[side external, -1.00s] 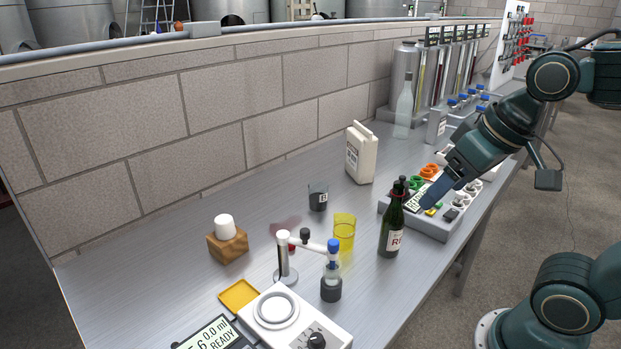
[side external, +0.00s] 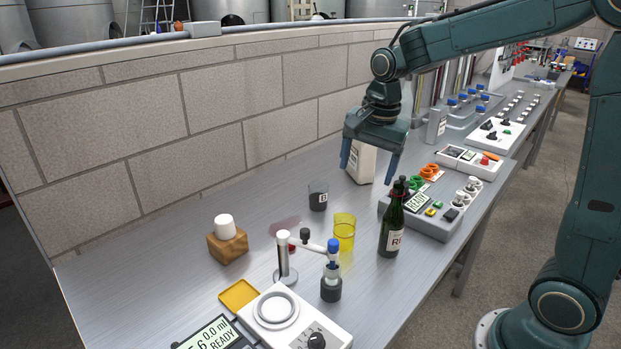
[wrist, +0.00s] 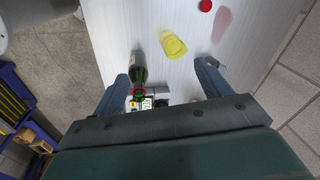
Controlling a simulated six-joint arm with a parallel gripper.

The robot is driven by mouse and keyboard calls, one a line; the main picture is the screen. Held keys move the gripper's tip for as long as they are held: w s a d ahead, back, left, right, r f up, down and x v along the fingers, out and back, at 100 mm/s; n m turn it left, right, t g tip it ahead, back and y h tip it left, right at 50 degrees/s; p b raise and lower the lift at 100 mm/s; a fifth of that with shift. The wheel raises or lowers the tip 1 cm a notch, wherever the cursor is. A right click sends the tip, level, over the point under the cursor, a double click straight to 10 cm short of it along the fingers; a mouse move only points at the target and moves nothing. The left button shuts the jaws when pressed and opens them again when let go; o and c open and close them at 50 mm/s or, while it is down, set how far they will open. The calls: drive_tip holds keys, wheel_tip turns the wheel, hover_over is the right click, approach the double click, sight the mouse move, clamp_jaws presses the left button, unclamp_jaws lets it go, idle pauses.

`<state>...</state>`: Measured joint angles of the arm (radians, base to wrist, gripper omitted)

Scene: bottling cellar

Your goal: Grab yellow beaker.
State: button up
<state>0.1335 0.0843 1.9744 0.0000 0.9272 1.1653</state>
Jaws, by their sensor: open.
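The yellow beaker (side external: 344,233) stands upright on the steel bench, between the dark green bottle (side external: 391,228) and the small dark grey beaker (side external: 318,198). My gripper (side external: 367,176) is open and empty, pointing down above the bench, behind and above the yellow beaker in the side view. In the wrist view the yellow beaker (wrist: 173,46) lies ahead of the open fingers (wrist: 165,77), toward the top of the picture. The green bottle (wrist: 138,70) is near the left finger there.
A white jug (side external: 362,163) stands behind my gripper, partly hidden by it. A stand with a blue-capped vial (side external: 332,268) is in front of the yellow beaker. A grey control box (side external: 432,217) is right of the bottle. A wooden block (side external: 228,245) stands left; bench around it is clear.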

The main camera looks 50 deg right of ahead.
sight(345, 214)
drive_tip(key=w+d+f+m+g, duration=0.1)
drive_tip(key=w+d+f+m, duration=0.3)
drive_tip(key=w+f+m, duration=0.3)
wheel_tip(345, 214, down, 2)
drive_tip(key=shift+w+f+g, duration=0.15)
drive_tip(key=shift+w+g, duration=0.15)
drive_tip(key=shift+g, duration=0.1)
wheel_tip(345, 214, down, 8)
drive_tip(key=shift+f, duration=0.25)
drive_tip(key=shift+s+f, duration=0.2)
drive_tip(key=shift+f, duration=2.4)
